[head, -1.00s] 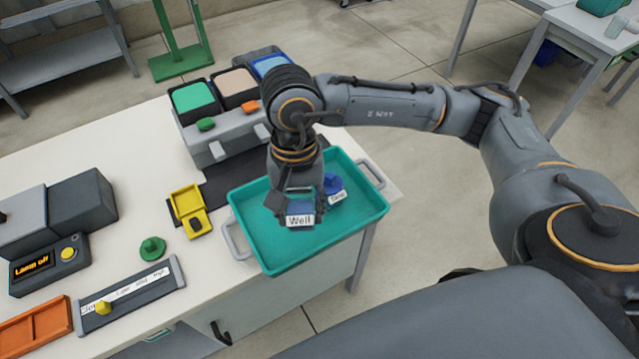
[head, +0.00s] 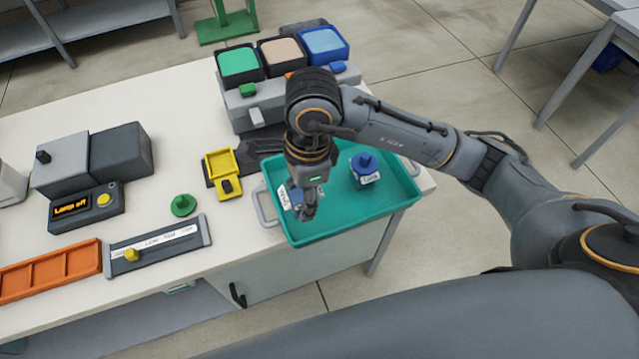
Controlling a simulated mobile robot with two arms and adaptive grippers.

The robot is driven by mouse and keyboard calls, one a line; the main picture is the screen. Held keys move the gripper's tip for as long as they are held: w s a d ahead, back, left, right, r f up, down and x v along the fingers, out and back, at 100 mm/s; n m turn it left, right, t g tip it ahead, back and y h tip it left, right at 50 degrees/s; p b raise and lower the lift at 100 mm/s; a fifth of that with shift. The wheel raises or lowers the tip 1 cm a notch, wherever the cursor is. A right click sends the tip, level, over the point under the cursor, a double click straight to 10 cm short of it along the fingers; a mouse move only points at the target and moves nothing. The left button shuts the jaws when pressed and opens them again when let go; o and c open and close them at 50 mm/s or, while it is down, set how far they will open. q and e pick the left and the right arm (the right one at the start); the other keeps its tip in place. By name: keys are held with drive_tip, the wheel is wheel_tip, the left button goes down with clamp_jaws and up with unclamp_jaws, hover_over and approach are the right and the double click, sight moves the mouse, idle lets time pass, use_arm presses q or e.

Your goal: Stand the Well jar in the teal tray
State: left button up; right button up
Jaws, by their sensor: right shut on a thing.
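My right gripper (head: 304,211) points down over the left part of the teal tray (head: 385,212) and is shut on the Well jar (head: 295,196). The fingers hide much of this jar. A bit of blue and its white label, now turned to the left, show beside them. I cannot tell whether its base touches the tray floor. Another jar (head: 366,178), with a blue lid and a white label, stands upright in the tray to the right, apart from the gripper. My left gripper is not in view.
Left of the tray are a yellow holder (head: 224,175), a green knob (head: 183,205) and a slider panel (head: 158,245). A grey unit with green, beige and blue tops (head: 282,60) stands behind. A box reads "Lamp off" (head: 72,208). The tray's front right is clear.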

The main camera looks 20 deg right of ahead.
drive_tip(key=w+d+f, duration=0.1)
drive_tip(key=w+f, duration=0.1)
drive_tip(key=w+d+f+p, duration=0.1)
drive_tip(key=w+d+f, duration=0.1)
drive_tip(key=f, duration=0.1)
drive_tip(key=w+d+f, duration=0.1)
drive_tip(key=w+f, duration=0.1)
drive_tip(key=w, duration=0.1)
drive_tip(key=shift+d+f+p, duration=0.15)
drive_tip(key=shift+d+p, duration=0.15)
drive_tip(key=shift+p, duration=0.05)
wheel_tip(320, 180, down, 3)
drive_tip(key=shift+w+f+p, duration=0.15)
drive_tip(key=shift+p, duration=0.5)
drive_tip(key=shift+f, duration=0.1)
drive_tip(key=o, duration=0.8)
drive_tip(key=shift+f, duration=0.15)
drive_tip(key=shift+c, duration=0.2)
drive_tip(key=o, duration=0.4)
drive_tip(key=shift+o, duration=0.2)
